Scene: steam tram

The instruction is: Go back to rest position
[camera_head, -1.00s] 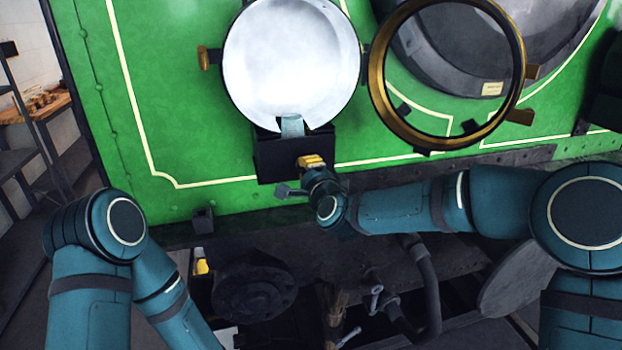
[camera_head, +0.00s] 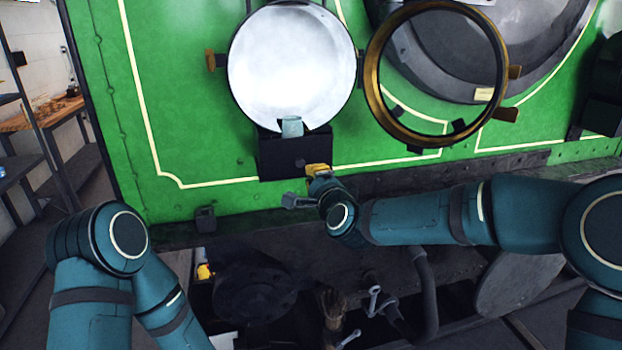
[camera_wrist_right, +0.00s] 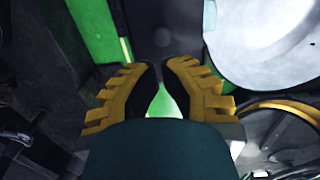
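My right gripper (camera_head: 318,169) is just below and in front of the black box under the round lamp; its yellow finger shows there in the head view. In the right wrist view its two yellow fingers (camera_wrist_right: 160,85) stand apart, with dark and green surfaces visible through the gap and nothing held. I cannot tell whether the gripper touches the box. My left arm (camera_head: 120,240) is folded at the left of the head view, and its gripper cannot be made out.
The green tram front (camera_head: 195,110) is close ahead. It carries a white round lamp (camera_head: 290,60), a black box (camera_head: 285,158) with a glass cup (camera_head: 291,127), and an open brass-rimmed ring (camera_head: 375,90). Dark pipes (camera_head: 428,290) lie below. Shelves (camera_head: 50,165) stand at left.

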